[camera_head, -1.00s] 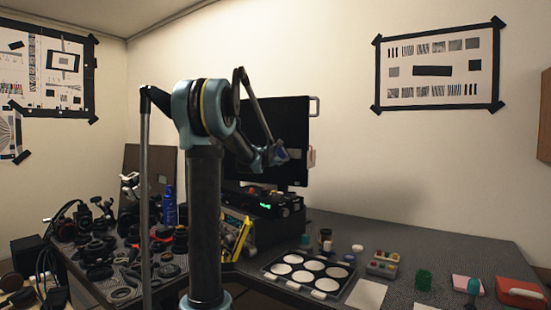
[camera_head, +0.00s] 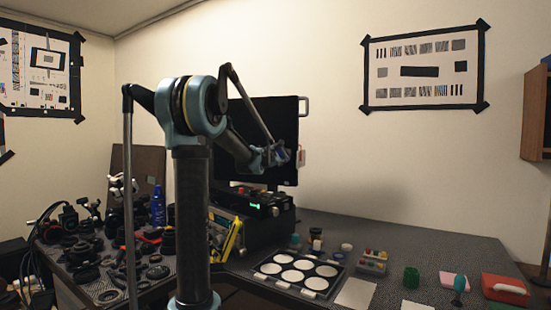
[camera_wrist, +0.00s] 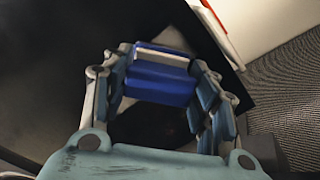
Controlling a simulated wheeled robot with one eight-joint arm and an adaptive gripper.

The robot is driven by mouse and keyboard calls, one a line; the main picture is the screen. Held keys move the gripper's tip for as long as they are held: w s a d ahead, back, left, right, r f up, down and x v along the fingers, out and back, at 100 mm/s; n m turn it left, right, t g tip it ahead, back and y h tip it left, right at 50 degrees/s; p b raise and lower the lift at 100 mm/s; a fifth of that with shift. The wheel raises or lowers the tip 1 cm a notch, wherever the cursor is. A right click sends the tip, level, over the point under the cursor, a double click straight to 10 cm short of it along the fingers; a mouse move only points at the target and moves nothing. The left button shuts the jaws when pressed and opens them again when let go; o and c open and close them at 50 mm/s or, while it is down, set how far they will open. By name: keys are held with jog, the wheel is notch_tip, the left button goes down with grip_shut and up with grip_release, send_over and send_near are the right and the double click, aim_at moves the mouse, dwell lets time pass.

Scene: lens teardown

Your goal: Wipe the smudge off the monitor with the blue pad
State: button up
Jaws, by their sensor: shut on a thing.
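The dark monitor (camera_head: 286,115) stands at the back of the desk, partly behind my arm. My gripper (camera_head: 278,156) is in front of the right part of its screen. In the wrist view my gripper (camera_wrist: 160,80) is shut on the blue pad (camera_wrist: 157,84), with a finger on each side of it. The dark screen (camera_wrist: 60,50) lies beyond the pad. A pale patch (camera_wrist: 172,40) that looks like the smudge shows behind the pad and is partly hidden by it. I cannot tell whether the pad touches the screen.
A black device (camera_head: 250,203) with a green display is below the monitor. A tray of white discs (camera_head: 338,284) lies in front. Lens parts crowd the left of the desk. A red-and-white tag (camera_wrist: 210,18) hangs at the monitor's right edge. The back right desk is clear.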

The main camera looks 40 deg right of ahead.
jog(key=shift+s+d, duration=0.55)
jog(key=shift+s, duration=0.25)
jog(key=shift+s+d, duration=0.55)
jog(key=shift+s, duration=0.25)
jog(key=shift+w, duration=0.1)
jog(key=shift+w+a, duration=0.6)
jog(key=shift+w, duration=0.15)
jog(key=shift+w+a, duration=0.55)
jog(key=shift+w, duration=0.2)
jog(key=w+a, duration=0.6)
jog(key=w, duration=0.3)
jog(key=shift+w, duration=0.4)
jog(key=shift+v, duration=2.95)
jog(key=shift+s+a, duration=0.15)
